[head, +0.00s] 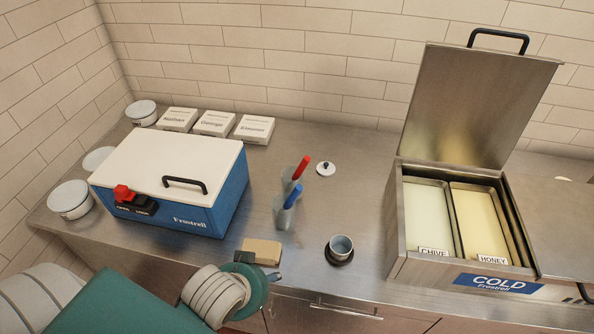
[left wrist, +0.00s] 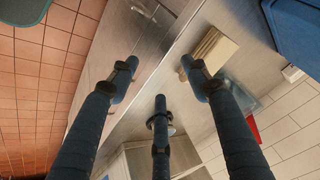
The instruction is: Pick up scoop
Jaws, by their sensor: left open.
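My left gripper (head: 271,277) is at the counter's front edge, beside a tan block (head: 262,251) and apart from the handles. In the left wrist view the fingers of my left gripper (left wrist: 158,78) are spread and empty, with the tan block (left wrist: 209,52) beyond them. My right gripper is not in view.
A small grey cup (head: 341,244) sits on a dark saucer. An open COLD bin (head: 398,240) with CHIVE and HONEY pans stands to the right.

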